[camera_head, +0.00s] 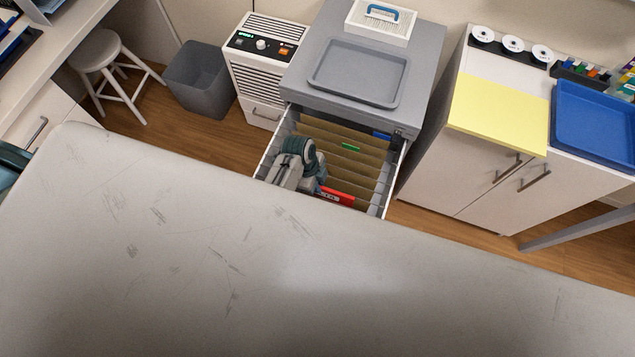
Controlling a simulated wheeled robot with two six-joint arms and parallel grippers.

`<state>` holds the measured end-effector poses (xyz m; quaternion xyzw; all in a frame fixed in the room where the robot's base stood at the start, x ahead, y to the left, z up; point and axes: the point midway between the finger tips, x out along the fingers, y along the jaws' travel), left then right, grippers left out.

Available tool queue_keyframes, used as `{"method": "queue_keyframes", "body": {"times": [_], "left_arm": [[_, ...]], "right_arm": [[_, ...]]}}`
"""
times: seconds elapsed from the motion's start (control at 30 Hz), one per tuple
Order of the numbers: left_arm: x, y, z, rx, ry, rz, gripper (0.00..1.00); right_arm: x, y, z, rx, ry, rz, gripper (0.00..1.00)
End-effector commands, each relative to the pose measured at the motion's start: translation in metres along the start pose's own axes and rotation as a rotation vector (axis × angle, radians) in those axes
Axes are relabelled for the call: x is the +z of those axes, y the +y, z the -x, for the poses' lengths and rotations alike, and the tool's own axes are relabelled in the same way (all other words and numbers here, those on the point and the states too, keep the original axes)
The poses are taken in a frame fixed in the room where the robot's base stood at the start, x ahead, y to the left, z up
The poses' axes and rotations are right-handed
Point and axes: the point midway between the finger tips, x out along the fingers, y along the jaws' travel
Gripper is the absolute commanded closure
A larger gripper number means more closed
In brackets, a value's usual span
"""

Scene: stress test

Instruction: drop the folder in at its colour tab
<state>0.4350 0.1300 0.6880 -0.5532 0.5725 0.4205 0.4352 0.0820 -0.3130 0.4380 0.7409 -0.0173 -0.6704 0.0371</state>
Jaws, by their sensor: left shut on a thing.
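An open drawer (386,190) of the grey cabinet holds several tan hanging folders (345,160) in a row. A green tab (350,147) stands in the middle and a blue tab (382,135) at the back right. A red piece (338,196) shows near the front of the drawer, beside my gripper; its lower part is hidden. My left gripper (314,190) is low at the drawer's front left, shut on what seems to be the folder. Its fingertips and most of the held folder are hard to make out. My right gripper is not in view.
A pale scratched surface (250,260) fills the foreground and hides the drawer's front. A grey tray (358,72) lies on the cabinet. A white unit (265,65) and grey bin (200,80) stand left; a white cupboard (480,150) with a blue tray (595,125) stands right.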

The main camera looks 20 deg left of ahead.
Motion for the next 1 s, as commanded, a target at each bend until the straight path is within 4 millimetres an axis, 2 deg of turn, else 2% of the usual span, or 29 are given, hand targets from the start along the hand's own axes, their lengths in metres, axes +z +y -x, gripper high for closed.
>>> {"method": "queue_keyframes", "body": {"times": [0.07, 0.1, 0.2, 0.23, 0.5, 0.63, 0.77, 1.0], "left_arm": [[0.000, 0.000, 0.000, 0.000, 0.000, 0.000, 1.00], [0.000, 0.000, 0.000, 0.000, 0.000, 0.000, 0.87], [0.000, 0.000, 0.000, 0.000, 0.000, 0.000, 0.67], [0.000, 0.000, 0.000, 0.000, 0.000, 0.000, 0.65], [0.000, 0.000, 0.001, 0.000, 0.000, 0.000, 0.65], [0.000, 0.000, 0.008, -0.002, 0.000, 0.000, 0.65], [0.000, -0.001, 0.027, -0.004, -0.001, 0.000, 0.65], [0.001, -0.001, 0.073, -0.004, -0.001, -0.001, 0.65]], "right_arm": [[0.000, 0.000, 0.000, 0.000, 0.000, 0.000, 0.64], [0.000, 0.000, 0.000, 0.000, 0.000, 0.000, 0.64], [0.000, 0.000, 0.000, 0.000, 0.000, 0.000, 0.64], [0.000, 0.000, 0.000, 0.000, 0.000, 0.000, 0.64], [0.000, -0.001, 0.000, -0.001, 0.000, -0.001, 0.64], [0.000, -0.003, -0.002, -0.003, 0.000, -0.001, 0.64], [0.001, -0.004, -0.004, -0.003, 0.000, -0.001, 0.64], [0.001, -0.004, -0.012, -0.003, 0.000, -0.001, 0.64]]}}
